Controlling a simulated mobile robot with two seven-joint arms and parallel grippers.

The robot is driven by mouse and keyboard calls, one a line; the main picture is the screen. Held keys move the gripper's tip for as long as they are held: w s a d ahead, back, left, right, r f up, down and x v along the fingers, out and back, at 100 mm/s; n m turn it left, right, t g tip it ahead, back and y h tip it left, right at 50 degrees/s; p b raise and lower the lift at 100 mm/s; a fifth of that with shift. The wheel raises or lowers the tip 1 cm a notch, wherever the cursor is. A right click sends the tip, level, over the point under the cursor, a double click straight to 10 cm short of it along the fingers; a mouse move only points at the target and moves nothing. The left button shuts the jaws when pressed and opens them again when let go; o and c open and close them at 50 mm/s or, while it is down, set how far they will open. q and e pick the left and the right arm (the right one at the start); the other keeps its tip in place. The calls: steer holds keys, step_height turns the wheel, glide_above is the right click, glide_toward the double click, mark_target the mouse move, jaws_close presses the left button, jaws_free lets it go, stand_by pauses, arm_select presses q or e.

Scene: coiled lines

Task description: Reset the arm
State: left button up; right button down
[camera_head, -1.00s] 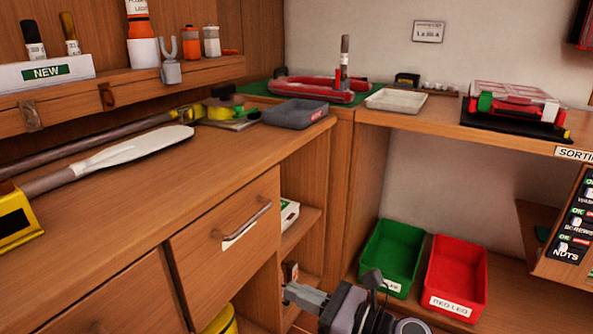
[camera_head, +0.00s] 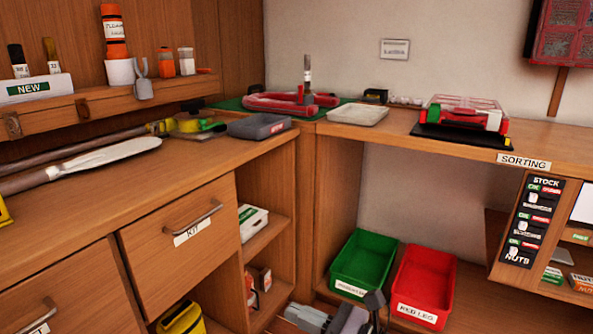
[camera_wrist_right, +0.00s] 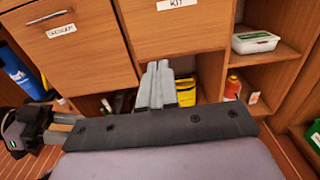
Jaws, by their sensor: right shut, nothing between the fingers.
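My right gripper (camera_head: 296,318) is at the bottom edge of the head view, low in front of the open shelves and left of the bins. In the right wrist view its two grey fingers (camera_wrist_right: 155,85) lie together, with nothing between them. They point toward the cabinet below the drawers. A dark gripper-like part with grey fingers (camera_wrist_right: 64,127), seemingly my left gripper, shows at the left of the wrist view. It is partly hidden, and its opening is unclear. The left gripper does not show in the head view.
A wooden bench has a KIT drawer (camera_head: 181,243) and open shelves holding a white box (camera_head: 252,221). A green bin (camera_head: 338,287) and a red bin (camera_head: 397,309) stand low under the right counter. A yellow container (camera_head: 182,318) sits below the drawer. Floor shows around the arms.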

steer(key=s+d+r+m+t+h+p, duration=0.2)
steer(key=d+r+m+t+h+p, duration=0.3)
steer(key=m, duration=0.7)
steer(key=s+d+m+t+h+p, duration=0.25)
steer(key=m+p, duration=0.45)
steer(key=m, duration=0.5)
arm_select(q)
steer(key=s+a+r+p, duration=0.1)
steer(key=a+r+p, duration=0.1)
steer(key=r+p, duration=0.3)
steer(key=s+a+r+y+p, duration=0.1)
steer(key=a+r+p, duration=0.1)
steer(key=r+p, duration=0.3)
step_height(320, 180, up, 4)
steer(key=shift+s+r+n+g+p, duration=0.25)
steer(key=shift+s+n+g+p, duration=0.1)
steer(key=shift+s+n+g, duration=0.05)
arm_select(e)
steer(key=s+d+f+m+g+h, duration=0.2)
steer(key=s+d+m, duration=0.4)
steer(key=m, duration=0.5)
steer(key=s+d+f+m+g+h, duration=0.2)
steer(key=s+d+m+g+h, duration=0.2)
steer(key=s+m, duration=0.5)
steer(key=shift+s+d+m, duration=0.35)
steer(key=shift+d+m, duration=0.55)
steer(key=shift+d, duration=0.2)
